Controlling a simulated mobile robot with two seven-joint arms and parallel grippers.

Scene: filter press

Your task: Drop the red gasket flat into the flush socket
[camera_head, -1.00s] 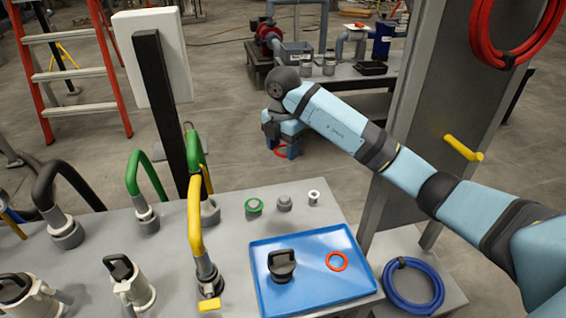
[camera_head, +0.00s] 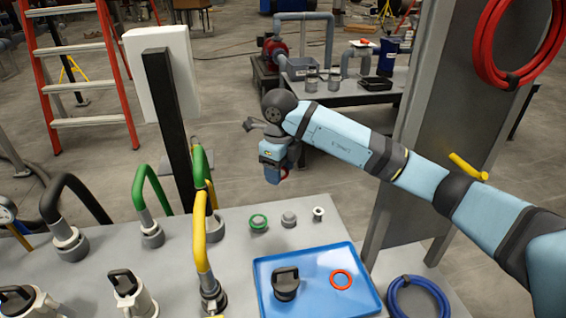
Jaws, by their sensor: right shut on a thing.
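My right gripper (camera_head: 276,175) hangs above the floor just beyond the back edge of the grey bench (camera_head: 225,280). It is shut on a red ring, the red gasket (camera_head: 284,173), of which only a small red part shows. Another red ring (camera_head: 341,280) lies flat in the blue tray (camera_head: 318,305) beside a black-handled plug (camera_head: 285,283). Near the bench's back edge stand a green-ringed fitting (camera_head: 258,222), a grey fitting (camera_head: 289,219) and a small white ring-topped one (camera_head: 318,214). I cannot tell which, if any, is the flush socket. My left gripper is not in view.
Yellow (camera_head: 200,240), green (camera_head: 138,190) and black (camera_head: 75,185) hoses rise from the bench at left, with a dark post and white panel (camera_head: 160,80) behind. A grey column (camera_head: 450,110) with a yellow handle stands right. A coiled blue hose (camera_head: 420,295) lies below it.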

